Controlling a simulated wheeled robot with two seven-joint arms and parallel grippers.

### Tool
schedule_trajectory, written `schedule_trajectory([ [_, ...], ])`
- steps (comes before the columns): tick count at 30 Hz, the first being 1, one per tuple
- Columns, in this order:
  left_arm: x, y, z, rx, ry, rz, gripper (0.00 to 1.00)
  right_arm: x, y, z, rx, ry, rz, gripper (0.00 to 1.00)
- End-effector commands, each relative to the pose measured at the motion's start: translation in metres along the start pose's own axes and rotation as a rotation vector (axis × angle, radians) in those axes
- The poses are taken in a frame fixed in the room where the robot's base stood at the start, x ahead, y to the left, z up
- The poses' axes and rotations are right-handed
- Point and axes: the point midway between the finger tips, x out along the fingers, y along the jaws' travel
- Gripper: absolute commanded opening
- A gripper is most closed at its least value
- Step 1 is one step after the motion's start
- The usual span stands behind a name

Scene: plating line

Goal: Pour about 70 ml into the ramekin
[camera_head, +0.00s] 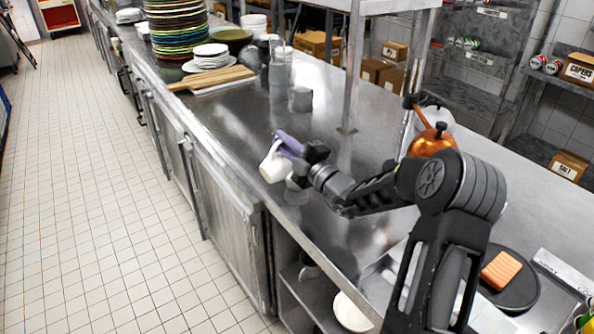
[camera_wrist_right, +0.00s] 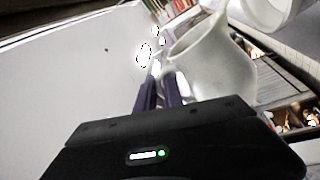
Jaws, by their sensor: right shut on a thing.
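A white jug (camera_head: 273,166) hangs tilted at the front edge of the steel counter in the head view. My right gripper (camera_head: 291,147) is shut on it at its upper side. In the right wrist view the jug (camera_wrist_right: 215,68) stands out beyond the dark fingers (camera_wrist_right: 162,92) of that gripper. No liquid can be made out. My left gripper is out of view.
Stacked plates (camera_head: 178,30), a wooden board (camera_head: 210,78) and a grey cup (camera_head: 301,99) stand farther along the counter. A copper kettle (camera_head: 432,140) is to the right. A black plate with salmon (camera_head: 502,270) lies near. A white bowl (camera_head: 352,311) is below.

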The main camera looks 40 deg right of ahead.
Motion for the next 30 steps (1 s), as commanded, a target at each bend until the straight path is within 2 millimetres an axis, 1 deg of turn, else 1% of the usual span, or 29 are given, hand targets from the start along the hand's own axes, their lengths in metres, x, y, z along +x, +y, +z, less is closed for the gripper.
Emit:
schedule_trajectory([
  [2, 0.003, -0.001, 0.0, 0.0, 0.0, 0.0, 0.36, 0.0, -0.001, 0.0, -0.005, 0.002, 0.002, 0.0],
  [7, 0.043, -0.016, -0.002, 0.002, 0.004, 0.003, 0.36, -0.003, -0.021, -0.009, -0.137, 0.026, -0.009, 0.0],
  [8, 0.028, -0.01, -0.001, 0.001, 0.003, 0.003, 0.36, 0.001, -0.007, -0.019, -0.194, 0.037, -0.015, 0.0],
  [9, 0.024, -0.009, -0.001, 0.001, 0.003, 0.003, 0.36, 0.002, -0.005, -0.024, -0.249, 0.045, -0.022, 0.0],
  [11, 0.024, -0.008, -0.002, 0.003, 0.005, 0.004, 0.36, 0.002, -0.007, -0.025, -0.28, 0.049, -0.025, 0.0],
  [30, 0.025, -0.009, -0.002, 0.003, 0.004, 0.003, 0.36, 0.001, -0.007, -0.024, -0.275, 0.047, -0.024, 0.0],
])
